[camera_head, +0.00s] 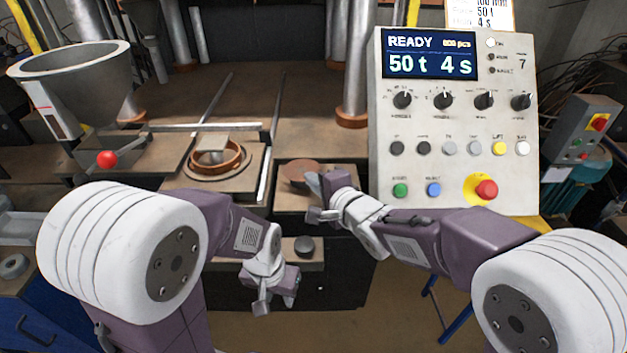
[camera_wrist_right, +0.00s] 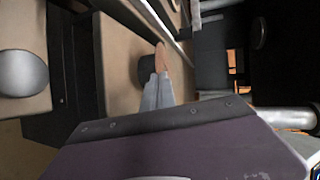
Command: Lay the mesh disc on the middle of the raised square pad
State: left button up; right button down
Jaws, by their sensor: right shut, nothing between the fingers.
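The brown disc (camera_head: 300,172), which I take for the mesh disc, lies on the tan surface left of the control panel. In the right wrist view a brown disc edge (camera_wrist_right: 160,56) shows by the fingertips, with a dark round block beside it. My right gripper (camera_head: 314,198) is shut and empty, its tips close to the disc; I cannot tell whether they touch.
The control panel (camera_head: 455,125) stands right of the disc. A red-knobbed lever (camera_head: 107,159) and a grey hopper (camera_head: 85,90) are at left. Metal columns (camera_head: 357,60) rise behind.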

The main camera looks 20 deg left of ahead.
notch_tip(320, 180, up, 6)
jog(key=p, duration=0.6)
jog(key=shift+r, duration=0.15)
dwell(0.5)
